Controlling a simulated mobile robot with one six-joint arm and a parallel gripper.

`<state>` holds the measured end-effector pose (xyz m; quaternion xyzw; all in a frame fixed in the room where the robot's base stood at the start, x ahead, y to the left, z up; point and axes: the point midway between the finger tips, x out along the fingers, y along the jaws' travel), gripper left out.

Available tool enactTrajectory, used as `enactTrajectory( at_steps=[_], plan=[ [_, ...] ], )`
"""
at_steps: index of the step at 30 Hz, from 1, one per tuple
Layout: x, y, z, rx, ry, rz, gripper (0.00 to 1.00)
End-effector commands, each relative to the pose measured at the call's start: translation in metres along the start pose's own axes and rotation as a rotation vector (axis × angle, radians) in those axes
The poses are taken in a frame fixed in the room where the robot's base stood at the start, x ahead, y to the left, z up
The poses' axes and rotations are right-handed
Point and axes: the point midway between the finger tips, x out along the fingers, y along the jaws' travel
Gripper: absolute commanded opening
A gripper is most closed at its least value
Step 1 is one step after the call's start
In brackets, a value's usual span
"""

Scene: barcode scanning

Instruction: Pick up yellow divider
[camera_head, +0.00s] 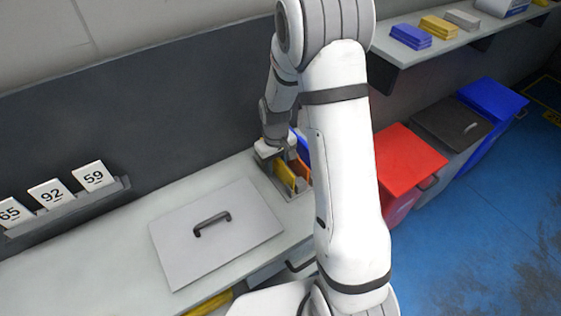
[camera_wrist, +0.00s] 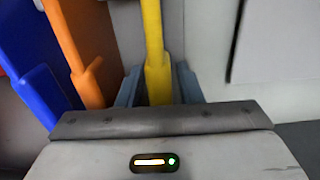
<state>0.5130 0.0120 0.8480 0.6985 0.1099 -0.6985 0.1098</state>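The yellow divider (camera_head: 285,175) stands in a grey holder (camera_head: 265,186) on the counter, beneath my gripper (camera_head: 277,160). In the wrist view the yellow divider (camera_wrist: 153,40) runs upright between the two blue-grey fingers of my gripper (camera_wrist: 158,84). The fingers stand on either side of it, with a small gap visible, so the gripper looks open around it. The fingertips and the divider's lower part are partly hidden by the gripper body.
An orange divider (camera_wrist: 70,35) and a blue divider (camera_wrist: 38,85) stand close to the left in the wrist view. A grey lid with a handle (camera_head: 180,255) lies left on the counter. Red (camera_head: 405,160), grey and blue bins stand right. A shelf with stacked blocks (camera_head: 410,37) is behind.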

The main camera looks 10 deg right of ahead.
Motion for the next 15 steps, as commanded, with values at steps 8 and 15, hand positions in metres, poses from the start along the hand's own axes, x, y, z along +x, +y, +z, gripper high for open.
enactTrajectory(
  at_steps=[8,15],
  plan=[
    [-0.0003,-0.0003,-0.0001,-0.001,0.000,0.000,0.10],
    [-0.0005,-0.0005,-0.0003,-0.001,0.000,0.000,0.00]
  ],
)
